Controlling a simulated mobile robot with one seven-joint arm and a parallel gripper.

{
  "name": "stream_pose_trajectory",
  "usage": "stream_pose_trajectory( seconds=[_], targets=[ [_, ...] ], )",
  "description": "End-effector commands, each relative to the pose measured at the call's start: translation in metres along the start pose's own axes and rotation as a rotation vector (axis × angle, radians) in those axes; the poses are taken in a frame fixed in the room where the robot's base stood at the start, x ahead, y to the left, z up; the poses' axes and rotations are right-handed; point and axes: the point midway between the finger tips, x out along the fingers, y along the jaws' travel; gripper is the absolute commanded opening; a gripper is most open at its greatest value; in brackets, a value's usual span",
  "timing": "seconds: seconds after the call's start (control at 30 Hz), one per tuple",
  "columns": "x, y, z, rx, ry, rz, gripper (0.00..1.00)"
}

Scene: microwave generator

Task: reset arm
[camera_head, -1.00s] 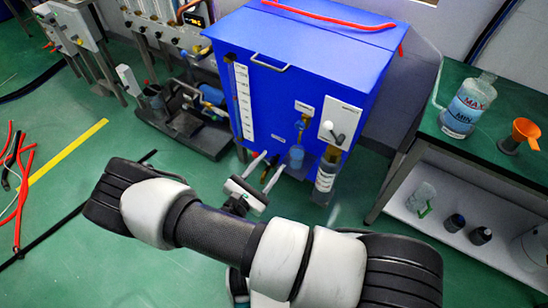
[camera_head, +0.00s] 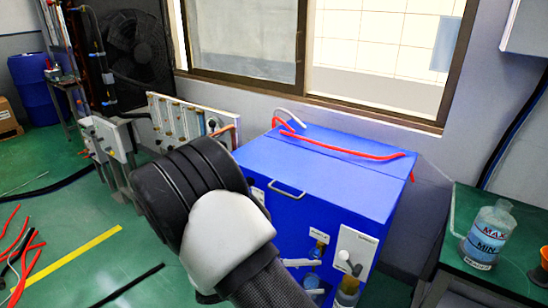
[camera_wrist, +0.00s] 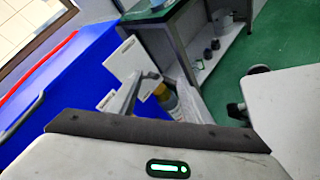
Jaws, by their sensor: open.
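My arm rises from the bottom of the head view, its black and white elbow large in front of the blue cabinet's left side. My gripper (camera_head: 316,277) shows only in part beyond the arm. Its pale fingers are apart, pointing right in front of the blue cabinet (camera_head: 322,172). I see nothing held between them. The arm hides the rest of the hand. In the wrist view, the blue cabinet (camera_wrist: 75,80) fills the left, and a white panel (camera_wrist: 128,58) on its front shows ahead of the hand.
A green-topped bench (camera_head: 460,262) stands at right with a clear bottle (camera_head: 488,235) and an orange funnel (camera_head: 544,257). A red hose (camera_head: 345,150) lies on the cabinet. A window (camera_head: 375,50) is behind. Red cables (camera_head: 20,255) lie on the left floor, near open green floor.

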Motion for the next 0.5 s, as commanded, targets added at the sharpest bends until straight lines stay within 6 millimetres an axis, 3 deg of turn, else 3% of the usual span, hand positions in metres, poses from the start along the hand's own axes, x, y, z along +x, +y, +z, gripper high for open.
stream_pose_trajectory(
  seconds=[0.1, 0.5],
  targets=[
    [-0.001, 0.008, 0.048, 0.164, 0.048, -0.221, 0.45],
    [-0.034, 0.011, 0.18, 0.731, 0.317, -0.77, 0.45]
  ],
)
